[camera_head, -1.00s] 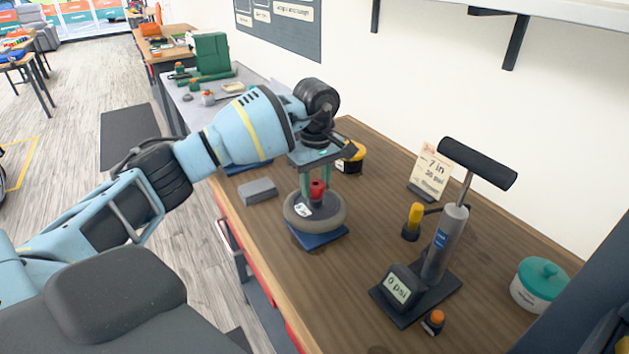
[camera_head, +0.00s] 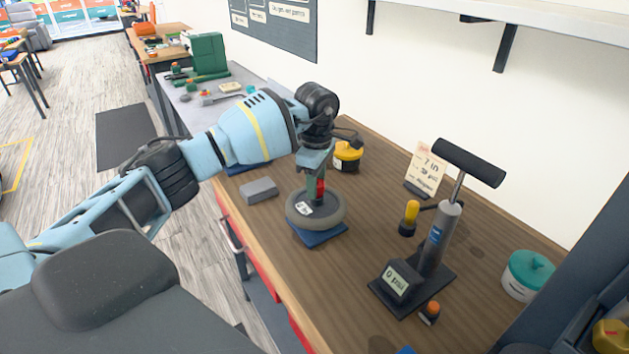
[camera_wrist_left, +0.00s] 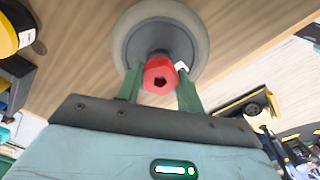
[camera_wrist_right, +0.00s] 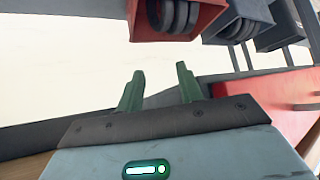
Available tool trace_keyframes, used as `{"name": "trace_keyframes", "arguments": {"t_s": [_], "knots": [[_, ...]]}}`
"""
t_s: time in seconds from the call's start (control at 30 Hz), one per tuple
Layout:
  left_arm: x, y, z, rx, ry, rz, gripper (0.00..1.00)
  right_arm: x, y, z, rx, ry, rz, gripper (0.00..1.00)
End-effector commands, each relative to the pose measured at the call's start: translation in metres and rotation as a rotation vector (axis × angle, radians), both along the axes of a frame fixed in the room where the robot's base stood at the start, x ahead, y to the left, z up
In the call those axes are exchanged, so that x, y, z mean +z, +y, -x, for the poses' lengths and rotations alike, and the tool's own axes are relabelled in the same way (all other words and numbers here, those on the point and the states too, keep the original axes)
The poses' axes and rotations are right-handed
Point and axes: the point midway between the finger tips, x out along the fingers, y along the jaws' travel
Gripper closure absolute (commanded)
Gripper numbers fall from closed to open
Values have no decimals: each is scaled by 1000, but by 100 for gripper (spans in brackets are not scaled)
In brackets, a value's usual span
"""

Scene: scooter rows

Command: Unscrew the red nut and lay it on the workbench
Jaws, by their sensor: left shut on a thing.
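The red nut (camera_head: 320,187) sits on top of a small grey wheel (camera_head: 318,217), which lies flat on a blue pad (camera_head: 322,238) on the workbench (camera_head: 281,225). My left gripper (camera_head: 318,190) points down over the wheel and is shut on the nut. In the left wrist view the nut (camera_wrist_left: 160,76) shows its hexagonal hole between the two green fingers, in front of the wheel (camera_wrist_left: 187,38). I cannot tell whether the nut is still threaded. My right gripper (camera_wrist_right: 158,92) shows only in the right wrist view, with its fingers apart and nothing between them.
A grey block (camera_head: 259,190) lies left of the wheel, and a yellow-black container (camera_head: 347,156) stands behind it. A pump with a gauge (camera_head: 399,281), a card (camera_head: 425,169) and a teal-lidded jar (camera_head: 526,277) stand to the right. Bare wood lies between wheel and pump.

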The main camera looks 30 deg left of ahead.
Motion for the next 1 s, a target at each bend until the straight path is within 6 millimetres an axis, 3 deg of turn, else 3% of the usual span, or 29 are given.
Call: {"name": "trace_keyframes", "arguments": {"t_s": [0.37, 0.4, 0.57, 1.0], "knots": [[2, 0, 0, 209, -1, -1, 85, 8, -1, -5, 0, -15, 4, 64], [0, 0, 0, 204, 1, -1, 58, 7, -1, -4, 0, -11, 4, 64], [-1, 0, 0, 201, 2, 0, 38, 7, -1, -4, -1, -14, 3, 64], [0, 0, 0, 199, 0, 0, 38, 6, -1, -4, -3, -15, 1, 64]]}}
